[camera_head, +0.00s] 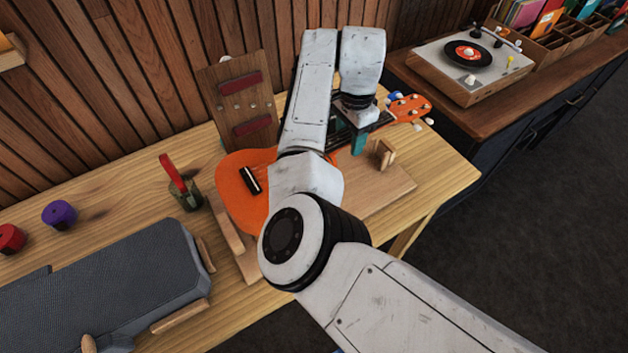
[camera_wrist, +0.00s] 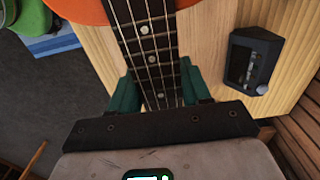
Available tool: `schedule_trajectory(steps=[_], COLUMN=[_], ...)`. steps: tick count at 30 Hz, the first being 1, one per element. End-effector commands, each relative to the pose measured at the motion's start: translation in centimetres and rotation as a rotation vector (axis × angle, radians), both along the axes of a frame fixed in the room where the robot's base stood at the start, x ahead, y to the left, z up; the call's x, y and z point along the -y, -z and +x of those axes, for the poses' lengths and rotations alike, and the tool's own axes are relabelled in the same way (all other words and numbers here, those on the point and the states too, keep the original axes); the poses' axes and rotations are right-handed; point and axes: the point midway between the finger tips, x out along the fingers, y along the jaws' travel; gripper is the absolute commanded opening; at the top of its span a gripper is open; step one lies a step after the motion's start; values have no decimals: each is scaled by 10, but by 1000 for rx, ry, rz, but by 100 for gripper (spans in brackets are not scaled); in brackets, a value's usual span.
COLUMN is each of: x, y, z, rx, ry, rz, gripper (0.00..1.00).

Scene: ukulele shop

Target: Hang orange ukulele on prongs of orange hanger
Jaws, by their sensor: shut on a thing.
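The orange ukulele (camera_head: 238,190) lies across a wooden stand on the workbench, body to the left and orange headstock (camera_head: 408,107) to the right. My arm covers part of its body and neck. My gripper (camera_head: 357,135) is at the neck, with one teal finger showing in front of it. In the wrist view, my gripper (camera_wrist: 160,92) has its two teal fingers on either side of the dark fretted neck (camera_wrist: 145,45), shut on it. The orange body edge (camera_wrist: 85,8) shows at the top. I cannot make out the orange hanger in either view.
A wooden board with red bars (camera_head: 240,105) stands against the slatted wall. A cup with a red-handled tool (camera_head: 184,190), a purple roll (camera_head: 60,213) and a grey case (camera_head: 110,285) are on the left. A turntable (camera_head: 465,62) is at right. A dark device (camera_wrist: 250,62) lies beside the neck.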

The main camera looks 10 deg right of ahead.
Motion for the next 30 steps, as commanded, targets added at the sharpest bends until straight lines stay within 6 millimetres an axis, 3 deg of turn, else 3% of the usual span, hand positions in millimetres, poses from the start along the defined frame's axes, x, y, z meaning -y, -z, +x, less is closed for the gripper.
schedule_trajectory(steps=[18,30], x=[0,0], y=[-30,-31], z=[0,0], rx=[1,1], ry=[0,0], rz=[-1,0], gripper=[0,0])
